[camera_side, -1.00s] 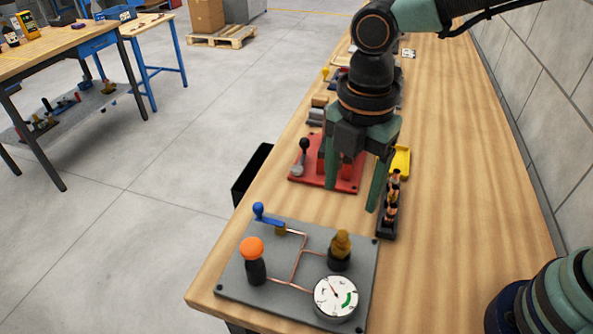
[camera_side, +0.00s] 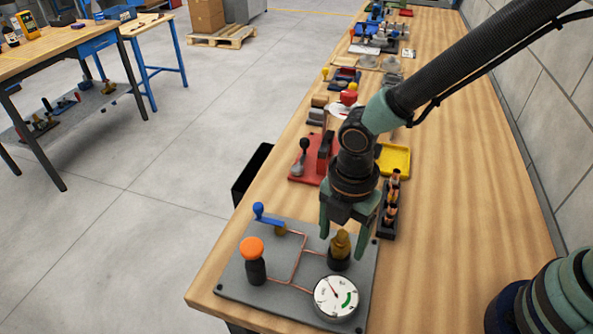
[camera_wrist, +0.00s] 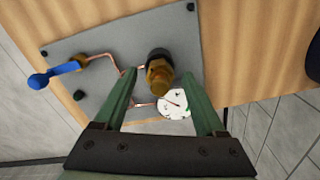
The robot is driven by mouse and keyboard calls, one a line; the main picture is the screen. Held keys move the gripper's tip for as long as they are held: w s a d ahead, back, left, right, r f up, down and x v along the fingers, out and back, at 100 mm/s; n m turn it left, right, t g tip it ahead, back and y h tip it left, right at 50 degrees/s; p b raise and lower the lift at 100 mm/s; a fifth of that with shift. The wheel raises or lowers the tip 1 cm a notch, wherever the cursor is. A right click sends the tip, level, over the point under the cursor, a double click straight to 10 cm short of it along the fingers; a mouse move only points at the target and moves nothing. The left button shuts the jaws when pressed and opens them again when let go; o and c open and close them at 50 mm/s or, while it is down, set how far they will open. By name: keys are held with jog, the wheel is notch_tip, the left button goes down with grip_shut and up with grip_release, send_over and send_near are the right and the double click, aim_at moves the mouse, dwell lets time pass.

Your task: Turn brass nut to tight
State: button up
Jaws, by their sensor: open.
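The brass nut (camera_side: 341,243) sits on a dark round base on the grey panel (camera_side: 232,284), towards the panel's back right. My gripper (camera_side: 342,238) is open, with its green fingers pointing down around the nut's place in the side view. In the wrist view, the nut (camera_wrist: 160,78) shows between and beyond the two spread fingers (camera_wrist: 163,98), and I see no contact. Thin copper tube (camera_side: 298,262) runs across the panel. A white gauge (camera_side: 335,297) with a green arc stands in front of the nut.
A blue lever (camera_side: 266,217) and an orange-topped knob (camera_side: 252,250) stand on the panel's left part. Behind are a black rack with copper pieces (camera_side: 390,205), a red fixture (camera_side: 305,170) and a yellow tray (camera_side: 395,160). The bench right of the panel is clear.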

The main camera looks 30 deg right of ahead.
grip_shut()
